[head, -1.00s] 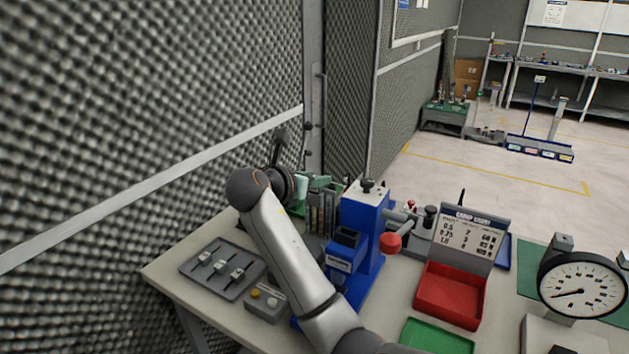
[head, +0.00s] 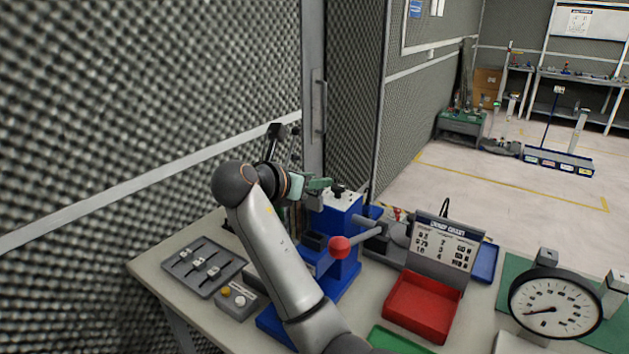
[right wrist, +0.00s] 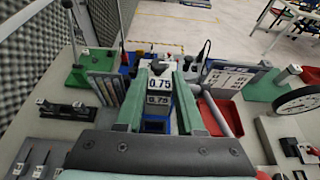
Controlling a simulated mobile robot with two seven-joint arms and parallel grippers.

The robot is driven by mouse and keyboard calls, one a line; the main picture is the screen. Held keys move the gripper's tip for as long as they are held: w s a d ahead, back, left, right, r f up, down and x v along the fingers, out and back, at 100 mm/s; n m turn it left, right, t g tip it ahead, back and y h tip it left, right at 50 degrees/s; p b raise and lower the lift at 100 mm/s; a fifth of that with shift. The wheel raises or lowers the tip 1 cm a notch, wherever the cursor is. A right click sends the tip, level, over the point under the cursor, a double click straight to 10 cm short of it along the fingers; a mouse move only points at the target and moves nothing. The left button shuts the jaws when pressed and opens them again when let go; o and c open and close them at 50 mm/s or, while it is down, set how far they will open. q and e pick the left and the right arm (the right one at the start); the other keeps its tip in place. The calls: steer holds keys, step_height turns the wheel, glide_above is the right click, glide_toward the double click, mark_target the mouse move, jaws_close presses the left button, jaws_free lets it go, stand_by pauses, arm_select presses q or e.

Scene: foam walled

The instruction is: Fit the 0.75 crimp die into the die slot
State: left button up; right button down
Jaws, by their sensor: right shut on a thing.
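My right gripper (head: 318,184) has green fingers and is up beside the top of the blue crimp press (head: 346,215) in the head view. In the right wrist view the gripper (right wrist: 161,72) is shut on the 0.75 crimp die (right wrist: 159,86), a grey block between its fingers. The die is hidden by the gripper in the head view. A dark recess (head: 314,241) shows on the press front, partly behind my arm; I cannot tell if it is the die slot. My left gripper is not in view.
The press lever with its red knob (head: 339,247) sticks out at the front. A crimp chart (head: 446,243) and a red tray (head: 424,305) stand to the right, with a dial gauge (head: 555,303) beyond. A grey tool tray (head: 204,266) lies at left. The foam wall is close behind.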

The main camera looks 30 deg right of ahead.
mark_target(312, 205)
stand_by(0.4)
steer(key=shift+r+p, duration=0.2)
steer(key=shift+p, duration=0.4)
steer(key=shift+f, duration=3.1)
steer(key=shift+f, duration=1.9)
steer(key=shift+c, duration=2.2)
jaws_free()
